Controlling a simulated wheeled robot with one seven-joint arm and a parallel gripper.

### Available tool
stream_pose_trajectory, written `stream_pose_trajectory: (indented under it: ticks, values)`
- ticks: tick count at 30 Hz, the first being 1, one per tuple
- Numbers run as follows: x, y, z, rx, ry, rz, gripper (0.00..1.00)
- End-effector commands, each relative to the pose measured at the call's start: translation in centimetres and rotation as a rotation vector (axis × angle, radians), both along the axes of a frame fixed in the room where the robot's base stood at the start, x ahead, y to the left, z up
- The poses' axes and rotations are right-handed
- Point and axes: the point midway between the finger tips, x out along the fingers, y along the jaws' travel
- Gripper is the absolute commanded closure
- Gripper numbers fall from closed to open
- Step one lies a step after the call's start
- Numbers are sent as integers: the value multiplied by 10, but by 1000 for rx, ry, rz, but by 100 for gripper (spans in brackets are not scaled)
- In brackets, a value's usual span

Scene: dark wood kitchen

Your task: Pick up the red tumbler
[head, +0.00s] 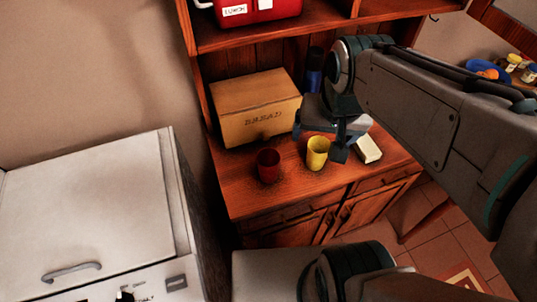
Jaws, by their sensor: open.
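The red tumbler (268,166) stands upright on the wooden cabinet top, in front of the bread box. A yellow tumbler (317,153) stands just to its right. My gripper (335,140) is above the cabinet top, to the right of the red tumbler and by the yellow one. It is open and apart from the red tumbler. Whether it touches the yellow tumbler cannot be told from this angle.
A box marked "BREAD" (256,108) stands behind the tumblers. A pale block (367,149) lies to the right, and a dark bottle (314,72) stands at the back. A white appliance (88,205) stands at the left. The cabinet top (236,196) is clear left of the red tumbler.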

Motion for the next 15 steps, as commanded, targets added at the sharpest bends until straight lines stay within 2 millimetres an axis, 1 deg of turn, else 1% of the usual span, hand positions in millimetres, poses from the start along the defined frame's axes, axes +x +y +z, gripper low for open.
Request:
stream_pose_trajectory:
  ticks: [1,6,9,12,15]
  values:
    - [11,9,-15,22,35,-58,15]
    - [48,40,-47,79,142,-330,15]
    - [65,61,-66,91,194,-479,15]
    - [78,79,-83,92,231,-603,15]
    - [86,93,-95,88,254,-690,15]
